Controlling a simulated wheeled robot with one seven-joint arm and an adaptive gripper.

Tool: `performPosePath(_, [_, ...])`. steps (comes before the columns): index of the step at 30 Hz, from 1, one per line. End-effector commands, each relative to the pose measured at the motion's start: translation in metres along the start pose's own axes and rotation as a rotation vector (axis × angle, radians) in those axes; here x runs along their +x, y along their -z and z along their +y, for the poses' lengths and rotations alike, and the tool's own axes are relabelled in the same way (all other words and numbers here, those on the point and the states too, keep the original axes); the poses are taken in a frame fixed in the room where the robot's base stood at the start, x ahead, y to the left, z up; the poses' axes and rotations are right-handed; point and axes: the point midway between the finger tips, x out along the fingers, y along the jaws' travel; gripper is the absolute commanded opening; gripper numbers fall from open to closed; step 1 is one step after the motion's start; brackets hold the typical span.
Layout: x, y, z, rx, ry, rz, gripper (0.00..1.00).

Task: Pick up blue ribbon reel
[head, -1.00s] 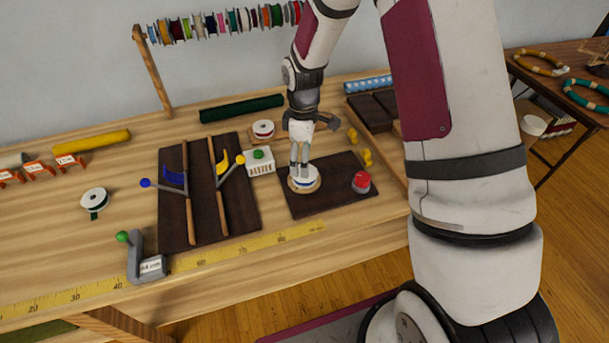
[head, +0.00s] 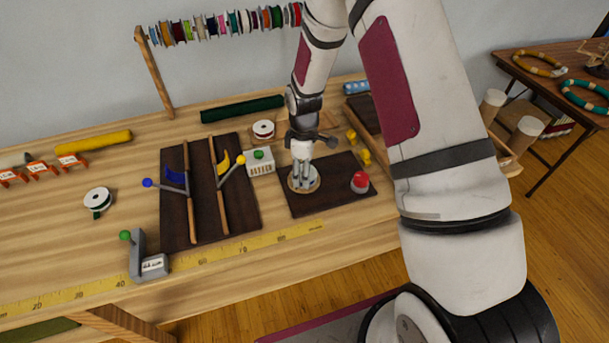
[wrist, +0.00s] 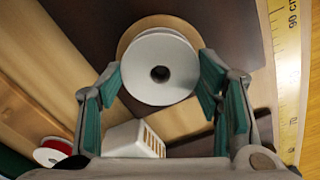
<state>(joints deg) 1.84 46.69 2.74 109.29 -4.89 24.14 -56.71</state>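A reel with a white flange and a centre hole (wrist: 160,68) sits on a round wooden disc (wrist: 124,42) on a dark board (head: 322,202). Its ribbon is hidden from above in the wrist view, so its colour cannot be told there. My gripper (head: 302,184) points down over this reel in the head view. In the wrist view my gripper (wrist: 159,78) is open, one teal-padded finger on each side of the reel. Whether the pads touch it cannot be told.
A red button (head: 360,181) stands right of the reel on the same board. A white slotted box (head: 261,163), a red-ribbon reel (head: 263,130) and a green-ribbon reel (head: 97,199) are to the left. Levers with flags rise from another dark board (head: 245,210).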

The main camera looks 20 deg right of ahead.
Motion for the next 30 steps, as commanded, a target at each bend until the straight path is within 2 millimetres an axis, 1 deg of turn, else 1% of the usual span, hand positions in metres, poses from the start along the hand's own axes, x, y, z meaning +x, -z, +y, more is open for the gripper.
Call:
performPosePath(4, [0.000,0.000,0.000,0.000,0.000,0.000,0.38])
performPosePath(5, [0.000,0.000,0.000,0.000,0.000,0.000,0.34])
performPosePath(14, [-0.003,0.000,0.000,0.000,-0.001,0.001,0.34])
performPosePath(20, [-0.017,0.001,0.001,-0.001,-0.002,0.002,0.34])
performPosePath(25, [-0.038,0.000,0.000,0.001,-0.002,0.001,0.34])
performPosePath(30, [-0.040,-0.005,-0.042,-0.003,0.001,-0.001,0.34])
